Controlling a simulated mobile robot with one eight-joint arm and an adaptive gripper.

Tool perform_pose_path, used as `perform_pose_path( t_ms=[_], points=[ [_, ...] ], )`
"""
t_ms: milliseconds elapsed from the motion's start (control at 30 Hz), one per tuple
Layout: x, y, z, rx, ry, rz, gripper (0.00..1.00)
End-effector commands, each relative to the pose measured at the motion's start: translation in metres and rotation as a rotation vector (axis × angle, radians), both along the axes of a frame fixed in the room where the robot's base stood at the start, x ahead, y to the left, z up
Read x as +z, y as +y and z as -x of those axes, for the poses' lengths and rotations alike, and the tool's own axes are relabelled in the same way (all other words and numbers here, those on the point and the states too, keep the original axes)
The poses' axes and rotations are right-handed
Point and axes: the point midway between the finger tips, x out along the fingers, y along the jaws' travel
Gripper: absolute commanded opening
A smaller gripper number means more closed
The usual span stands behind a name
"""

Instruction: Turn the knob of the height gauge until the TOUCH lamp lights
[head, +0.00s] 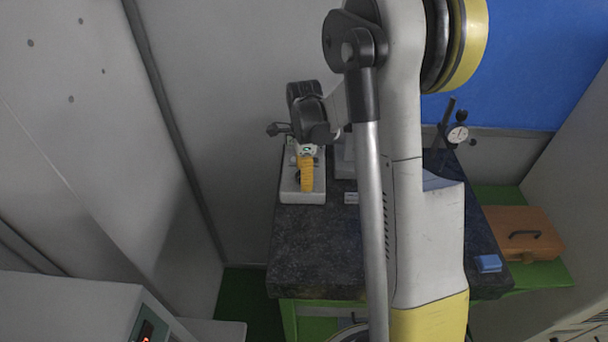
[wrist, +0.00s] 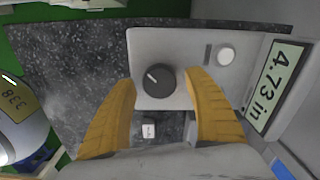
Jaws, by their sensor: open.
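The height gauge's grey base plate (wrist: 165,45) fills the middle of the wrist view. It carries a dark round knob (wrist: 155,82) with a white pointer line towards the upper left. A pale round lamp (wrist: 226,55) beside a small dark label looks unlit; the label is too small to read. The gauge display (wrist: 273,86) reads 4.73 in. My gripper (wrist: 160,84) is open, its yellow fingers on either side of the knob, with visible gaps. In the head view my gripper (head: 306,174) hangs over the pale base (head: 290,190); the knob is hidden there.
The dark stone table (head: 315,250) has clear room in front. A dial indicator (head: 457,134) stands at the back right, a blue block (head: 488,263) lies at the right edge, and a wooden box (head: 520,232) is beyond. A white rounded device (wrist: 20,115) shows at left.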

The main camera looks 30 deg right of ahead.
Motion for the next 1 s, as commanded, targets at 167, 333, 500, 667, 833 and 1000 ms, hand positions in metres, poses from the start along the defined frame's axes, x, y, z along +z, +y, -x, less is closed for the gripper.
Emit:
perform_pose_path(
  t_ms=[167,333,500,667,833,1000],
  points=[
    [0.0003,0.0,-0.0001,0.0,0.0,0.0,0.35],
    [0.0003,0.0,0.0,0.0,0.0,0.0,0.08],
    [0.0002,-0.0001,0.0001,0.002,0.0,0.0,0.08],
    [-0.0005,-0.0001,0.0,0.026,0.0,0.0,0.08],
    [-0.0014,-0.0001,-0.0003,0.099,0.0,0.0,0.08],
    [-0.0022,-0.0001,-0.0003,0.224,0.0,0.0,0.08]
  ],
)
